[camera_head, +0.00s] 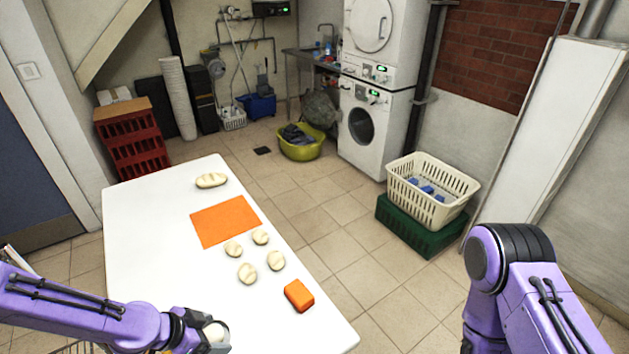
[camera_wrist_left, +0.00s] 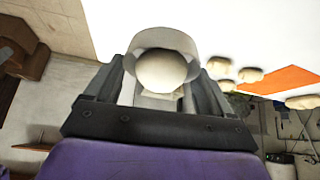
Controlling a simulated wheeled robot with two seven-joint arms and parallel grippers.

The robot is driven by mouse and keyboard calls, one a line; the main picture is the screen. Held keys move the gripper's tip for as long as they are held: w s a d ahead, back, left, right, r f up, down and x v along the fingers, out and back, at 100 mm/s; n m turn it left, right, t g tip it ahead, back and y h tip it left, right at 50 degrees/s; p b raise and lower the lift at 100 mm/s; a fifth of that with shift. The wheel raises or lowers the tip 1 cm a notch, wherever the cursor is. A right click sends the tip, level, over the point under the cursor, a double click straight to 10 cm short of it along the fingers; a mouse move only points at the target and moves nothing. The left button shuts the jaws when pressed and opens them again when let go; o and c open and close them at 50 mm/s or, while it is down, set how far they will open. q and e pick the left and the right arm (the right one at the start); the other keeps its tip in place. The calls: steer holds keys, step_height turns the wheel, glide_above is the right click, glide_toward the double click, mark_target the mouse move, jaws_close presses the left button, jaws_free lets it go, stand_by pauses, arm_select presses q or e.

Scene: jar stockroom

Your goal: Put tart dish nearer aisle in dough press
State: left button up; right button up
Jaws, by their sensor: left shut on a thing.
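My left gripper (camera_head: 212,333) is low over the near end of the white table, shut on a pale, round dish-like thing (camera_head: 216,332). In the left wrist view this dish (camera_wrist_left: 163,38) sits between the two fingers of the left gripper (camera_wrist_left: 162,85), with a cream, rounded shape in front of its grey-white rim. The fingers hide its sides. I cannot tell whether it touches the table. I cannot make out a second tart dish or a dough press. My right arm shows at the right, but its gripper is out of view.
The white table (camera_head: 150,250) bears an orange mat (camera_head: 225,221), several dough pieces (camera_head: 247,273), a scored loaf (camera_head: 211,180) and an orange block (camera_head: 299,296). A cream basket (camera_head: 440,205) on a green crate (camera_head: 405,232) stands right. The tiled floor between is clear.

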mark_target(214, 322)
arm_select(q)
steer(key=w+n+y+b, duration=0.1)
steer(key=n, duration=0.1)
steer(key=w+n+t+y+b, duration=0.1)
steer(key=w+n+b, duration=0.1)
steer(key=n+b, duration=0.1)
steer(key=shift+w+a+f+n+t+y, duration=0.15)
steer(key=shift+w+a+n+t+y, duration=0.15)
steer(key=shift+a+t+y, duration=0.1)
steer(key=w+d+r+n+y+b, duration=0.2)
steer(key=w+d+r+n+b, duration=0.1)
steer(key=d+r+n+b, duration=0.1)
steer(key=shift+w+b, duration=0.25)
steer(key=shift+b, duration=0.35)
